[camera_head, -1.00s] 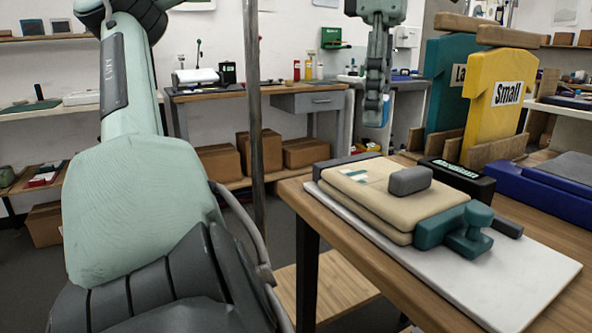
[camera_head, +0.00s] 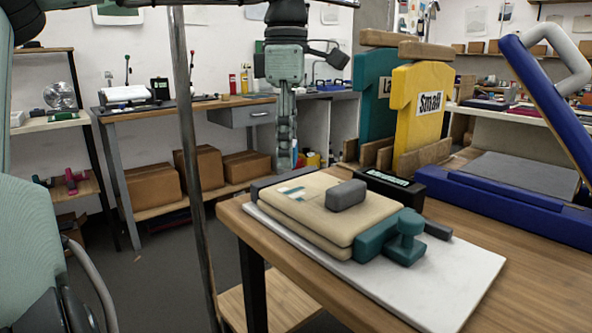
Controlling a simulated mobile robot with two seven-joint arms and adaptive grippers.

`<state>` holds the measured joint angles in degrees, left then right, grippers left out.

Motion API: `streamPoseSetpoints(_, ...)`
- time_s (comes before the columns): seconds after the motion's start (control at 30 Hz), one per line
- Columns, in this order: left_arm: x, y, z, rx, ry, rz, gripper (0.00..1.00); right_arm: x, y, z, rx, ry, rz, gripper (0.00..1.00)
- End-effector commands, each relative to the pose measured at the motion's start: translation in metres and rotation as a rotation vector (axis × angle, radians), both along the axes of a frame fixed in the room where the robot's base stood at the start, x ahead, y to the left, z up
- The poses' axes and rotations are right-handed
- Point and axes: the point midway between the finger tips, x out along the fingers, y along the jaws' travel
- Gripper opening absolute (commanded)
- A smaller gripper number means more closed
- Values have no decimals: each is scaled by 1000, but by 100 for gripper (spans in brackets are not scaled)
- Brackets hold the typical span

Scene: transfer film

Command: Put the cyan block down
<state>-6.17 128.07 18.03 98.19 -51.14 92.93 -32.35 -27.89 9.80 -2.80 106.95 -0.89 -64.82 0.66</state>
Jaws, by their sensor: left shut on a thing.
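My left gripper (camera_head: 287,160) hangs fingers-down in the upper middle of the head view, above and behind the stack on the table as pictured. Its fingers are together on the cyan block, which is mostly hidden; I cannot make out its shape. Under and in front of the gripper lies a cream, cloth-like stack (camera_head: 300,212) on a white board (camera_head: 440,290). A grey block (camera_head: 346,195) lies on top of the stack. A teal clamp-like piece (camera_head: 378,236) sits at its right front edge. My right gripper is not seen.
The wooden table (camera_head: 500,215) carries a black labelled box (camera_head: 392,188), teal and yellow shirt-shaped signs (camera_head: 418,105) and a blue press (camera_head: 500,208) with a raised arm. A metal pole (camera_head: 190,150) stands at left. The white board's front right is clear.

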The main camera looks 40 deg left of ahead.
Motion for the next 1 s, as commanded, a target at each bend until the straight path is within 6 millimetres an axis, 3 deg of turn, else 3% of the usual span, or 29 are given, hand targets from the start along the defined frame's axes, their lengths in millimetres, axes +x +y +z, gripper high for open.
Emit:
streamPoseSetpoints(0.2,18,-6,-12,0,0,1,22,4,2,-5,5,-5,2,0)
streamPoseSetpoints(0.53,18,-6,-50,-1,-1,1,22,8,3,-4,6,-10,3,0)
streamPoseSetpoints(0.93,18,-6,-56,-1,-1,2,22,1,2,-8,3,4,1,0)
streamPoseSetpoints(0.97,18,-6,-55,0,-1,2,46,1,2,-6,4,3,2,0)
streamPoseSetpoints(1.0,18,-6,-55,0,-1,2,51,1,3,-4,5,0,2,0)
